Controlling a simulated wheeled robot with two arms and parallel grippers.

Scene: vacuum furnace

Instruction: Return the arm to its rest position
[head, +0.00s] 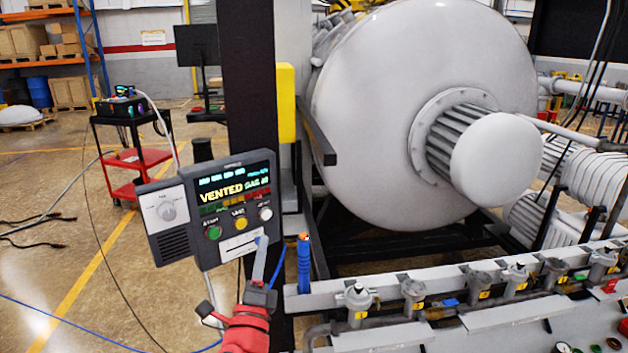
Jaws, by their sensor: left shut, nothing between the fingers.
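My left gripper (262,243) is in the lower middle of the head view, on my red arm. Its fingers are shut with nothing between them and point up. The fingertips overlap the lower edge of a grey control panel (186,247) in the picture; I cannot tell whether they touch it. The panel has a lit display (235,183) reading "VENTED", with green, yellow and white buttons below it and a dial (166,210) at its left. My right gripper is not in view.
A large pale furnace vessel (370,110) fills the right behind a dark post (248,80). A rail with several numbered valves (414,292) runs along the lower right. A red cart (135,158) stands at the left. Cables lie on the open floor at left.

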